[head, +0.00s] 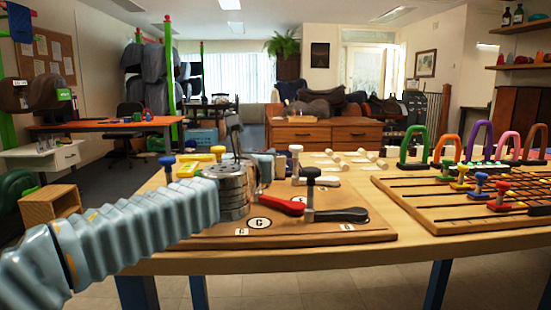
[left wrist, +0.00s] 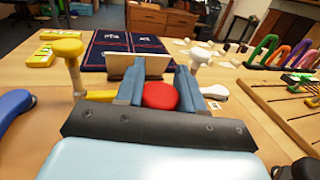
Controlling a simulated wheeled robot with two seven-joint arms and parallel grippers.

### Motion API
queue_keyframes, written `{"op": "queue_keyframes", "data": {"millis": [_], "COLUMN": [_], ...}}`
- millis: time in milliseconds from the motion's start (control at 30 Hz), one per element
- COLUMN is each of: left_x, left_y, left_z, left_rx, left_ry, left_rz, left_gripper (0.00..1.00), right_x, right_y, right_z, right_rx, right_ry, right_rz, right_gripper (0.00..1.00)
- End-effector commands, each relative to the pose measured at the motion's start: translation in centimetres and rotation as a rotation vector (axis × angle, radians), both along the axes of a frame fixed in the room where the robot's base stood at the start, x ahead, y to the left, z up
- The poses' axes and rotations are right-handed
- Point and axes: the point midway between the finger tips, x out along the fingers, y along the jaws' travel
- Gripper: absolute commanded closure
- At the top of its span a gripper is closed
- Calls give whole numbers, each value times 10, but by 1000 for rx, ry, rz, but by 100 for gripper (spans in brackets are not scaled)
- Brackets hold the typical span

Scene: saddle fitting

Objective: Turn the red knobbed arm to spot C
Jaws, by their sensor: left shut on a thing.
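The red knobbed arm (head: 284,206) lies low on the wooden board, with its wide end to the right, beside the black arm. Its knob side is hidden behind my left gripper in the head view. In the left wrist view, the red knob (left wrist: 160,95) sits between the two blue fingers of my left gripper (left wrist: 158,88), which is shut on it. My right gripper is not in view.
A black knobbed arm (head: 340,214) lies close to the right of the red one. White (head: 295,150), yellow (left wrist: 68,48) and blue (head: 167,161) knobs stand around the board. A rack board (head: 470,219) with coloured pegs is at the right.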

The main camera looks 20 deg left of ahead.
Motion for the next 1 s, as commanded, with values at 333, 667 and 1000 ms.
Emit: {"op": "queue_keyframes", "data": {"millis": [333, 667, 1000], "left_x": [0, -1, -61], "left_y": [0, -1, -9], "left_z": [1, 0, 0], "left_rx": [0, -1, -1], "left_ry": [-1, 0, -3], "left_rz": [1, 0, -1], "left_gripper": [44, 39, 39], "right_x": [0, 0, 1], "right_y": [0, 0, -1], "right_z": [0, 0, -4], "right_rx": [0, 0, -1], "right_ry": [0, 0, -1], "right_rz": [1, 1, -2], "right_gripper": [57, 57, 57]}}
